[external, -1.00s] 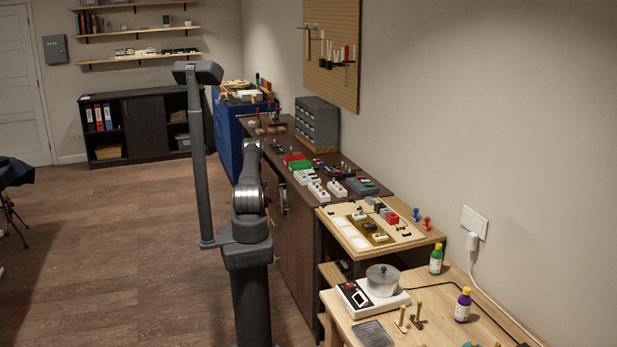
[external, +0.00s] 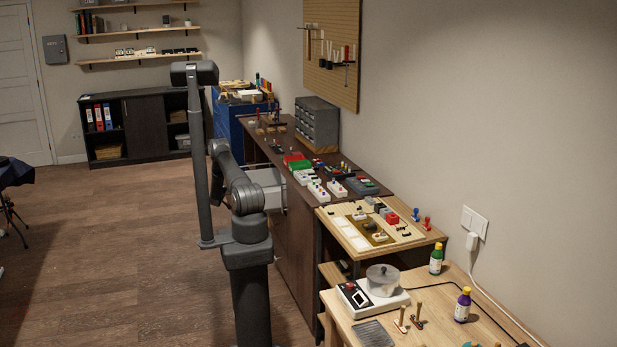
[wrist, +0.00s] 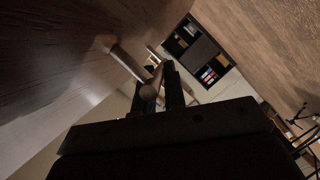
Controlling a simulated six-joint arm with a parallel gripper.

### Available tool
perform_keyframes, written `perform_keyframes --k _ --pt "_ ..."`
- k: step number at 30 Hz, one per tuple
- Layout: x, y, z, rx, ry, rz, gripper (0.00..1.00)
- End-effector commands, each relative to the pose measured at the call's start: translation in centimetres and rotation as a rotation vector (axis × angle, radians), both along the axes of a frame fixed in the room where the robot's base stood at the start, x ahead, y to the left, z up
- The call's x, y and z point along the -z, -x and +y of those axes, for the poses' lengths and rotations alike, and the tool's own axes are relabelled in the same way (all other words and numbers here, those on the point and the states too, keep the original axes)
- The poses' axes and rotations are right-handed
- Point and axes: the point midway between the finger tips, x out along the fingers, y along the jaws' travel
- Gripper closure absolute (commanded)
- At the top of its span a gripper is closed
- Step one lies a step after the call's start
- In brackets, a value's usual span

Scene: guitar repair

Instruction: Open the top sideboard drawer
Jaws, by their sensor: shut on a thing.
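The dark brown sideboard (external: 294,240) stands along the right wall in the external view. Its top drawer (external: 267,184) is pulled out to the left, and its pale grey side shows. In the wrist view the dark wooden front (wrist: 50,60) fills the upper left. A round metal handle bar (wrist: 128,63) stands off from it. My gripper (wrist: 166,90) is shut on the end of this bar. In the external view my own arm hides the gripper and most of the drawer front.
Small pedals and boxes (external: 300,166) lie on the sideboard top. A small wooden table (external: 335,230) with a board on it stands just in front of the sideboard. The wooden floor (external: 110,230) to the left is clear.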

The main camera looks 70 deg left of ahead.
Motion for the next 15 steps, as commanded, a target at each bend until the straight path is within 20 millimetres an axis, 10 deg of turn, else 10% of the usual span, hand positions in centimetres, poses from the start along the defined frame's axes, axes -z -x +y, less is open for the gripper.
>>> perform_keyframes --k 11,15 --pt "-0.08 0.25 0.08 0.000 -0.002 0.001 1.00" --pt "-0.09 0.24 0.09 0.000 -0.002 0.000 0.68"
